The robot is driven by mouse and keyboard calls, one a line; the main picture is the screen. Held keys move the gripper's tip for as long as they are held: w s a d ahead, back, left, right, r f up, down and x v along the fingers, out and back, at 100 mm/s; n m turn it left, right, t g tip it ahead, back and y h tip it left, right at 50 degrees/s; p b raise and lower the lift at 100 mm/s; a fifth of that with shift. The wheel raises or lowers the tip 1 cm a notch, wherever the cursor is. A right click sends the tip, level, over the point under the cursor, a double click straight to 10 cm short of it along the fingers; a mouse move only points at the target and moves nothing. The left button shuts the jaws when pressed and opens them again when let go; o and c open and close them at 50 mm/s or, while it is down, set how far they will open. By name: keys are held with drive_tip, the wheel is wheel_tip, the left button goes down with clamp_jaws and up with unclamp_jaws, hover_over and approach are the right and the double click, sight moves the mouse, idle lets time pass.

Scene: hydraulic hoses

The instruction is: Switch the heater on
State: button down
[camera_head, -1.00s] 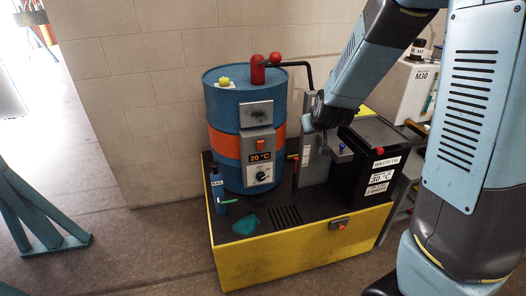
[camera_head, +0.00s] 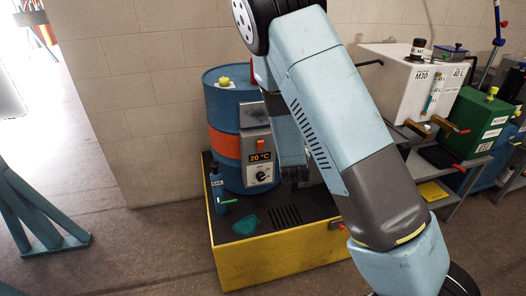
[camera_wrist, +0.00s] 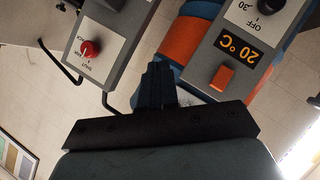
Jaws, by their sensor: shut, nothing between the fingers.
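The heater's grey control box (camera_head: 249,166) is on the front of the blue drum (camera_head: 222,104) with an orange band. It has an orange rocker switch (camera_head: 260,144), a display (camera_head: 261,156) reading 20 °C, and a black knob (camera_head: 262,176). In the wrist view, upside down, the orange switch (camera_wrist: 222,78), display (camera_wrist: 239,47) and knob (camera_wrist: 268,8), marked OFF and 30, are at upper right. My gripper (camera_wrist: 158,68) is shut and empty, left of the switch in that view and apart from it. In the head view my forearm mostly hides the gripper.
A second grey box with a red knob (camera_wrist: 88,48) is at upper left in the wrist view. A shelf with a white tank (camera_head: 405,85) is at right.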

sight(261, 144)
drive_tip(key=s+a+f+n+t+y, duration=0.5)
drive_tip(key=a+f+n+t+y, duration=0.1)
drive_tip(key=n, duration=0.8)
drive_tip(key=shift+a+f+y, duration=0.7)
drive_tip(key=shift+a+f, duration=0.15)
drive_tip(key=shift+a, duration=0.2)
drive_tip(key=x, duration=1.4)
drive_tip(key=shift+r, duration=0.1)
